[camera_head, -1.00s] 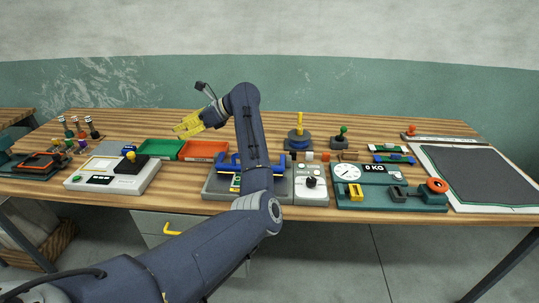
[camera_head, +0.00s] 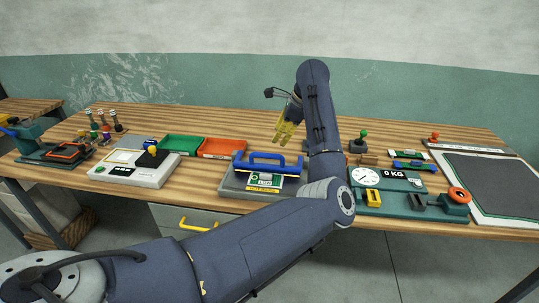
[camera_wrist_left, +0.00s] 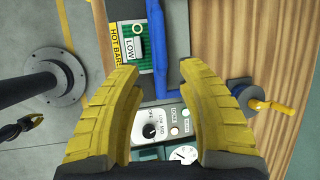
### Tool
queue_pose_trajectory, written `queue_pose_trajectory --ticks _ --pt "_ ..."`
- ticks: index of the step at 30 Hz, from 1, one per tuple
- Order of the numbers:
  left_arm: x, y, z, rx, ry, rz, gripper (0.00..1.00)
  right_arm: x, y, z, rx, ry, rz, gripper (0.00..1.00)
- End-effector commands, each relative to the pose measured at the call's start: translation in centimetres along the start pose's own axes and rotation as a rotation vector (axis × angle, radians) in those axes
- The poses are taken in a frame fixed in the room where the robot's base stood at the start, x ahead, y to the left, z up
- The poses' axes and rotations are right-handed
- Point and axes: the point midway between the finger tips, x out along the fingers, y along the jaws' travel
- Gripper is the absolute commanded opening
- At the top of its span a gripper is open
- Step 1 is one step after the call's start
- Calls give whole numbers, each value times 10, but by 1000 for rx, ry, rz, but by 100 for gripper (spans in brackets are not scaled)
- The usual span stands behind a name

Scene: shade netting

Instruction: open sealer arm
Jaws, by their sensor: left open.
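The sealer (camera_head: 228,186) is a grey unit on the bench with a blue arm and raised blue handle (camera_head: 268,158); the arm lies down across it. A "HOT BAR" label and a green "LOW" panel (camera_wrist_left: 138,45) show in the left wrist view. My left gripper (camera_head: 284,134) has yellow fingers, open and empty, pointing down above and behind the sealer. In the left wrist view its fingertips (camera_wrist_left: 163,72) are spread, with the blue arm (camera_wrist_left: 169,35) between and beyond them, apart from it. My right gripper is not in view.
A control box with a dial (camera_wrist_left: 155,130) sits beside the sealer, hidden by my arm in the head view. Green (camera_head: 182,145) and red (camera_head: 222,148) trays are behind left. A white scale (camera_head: 125,172) is left; a teal weighing unit (camera_head: 410,205) is right. A yellow crank (camera_wrist_left: 272,105) stands nearby.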

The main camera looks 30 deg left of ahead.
Motion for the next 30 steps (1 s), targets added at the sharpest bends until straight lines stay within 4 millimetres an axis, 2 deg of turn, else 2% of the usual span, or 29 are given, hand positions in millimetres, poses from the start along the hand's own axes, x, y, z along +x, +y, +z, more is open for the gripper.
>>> queue_pose_trajectory --ticks 6,15,21,30 --pt "42 0 1 0 -4 2 38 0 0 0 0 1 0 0" --pt "88 0 1 1 -3 1 38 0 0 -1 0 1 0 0" --pt "106 0 1 0 -3 -1 38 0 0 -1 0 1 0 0" --pt "115 0 0 0 -1 -1 38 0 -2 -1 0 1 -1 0"
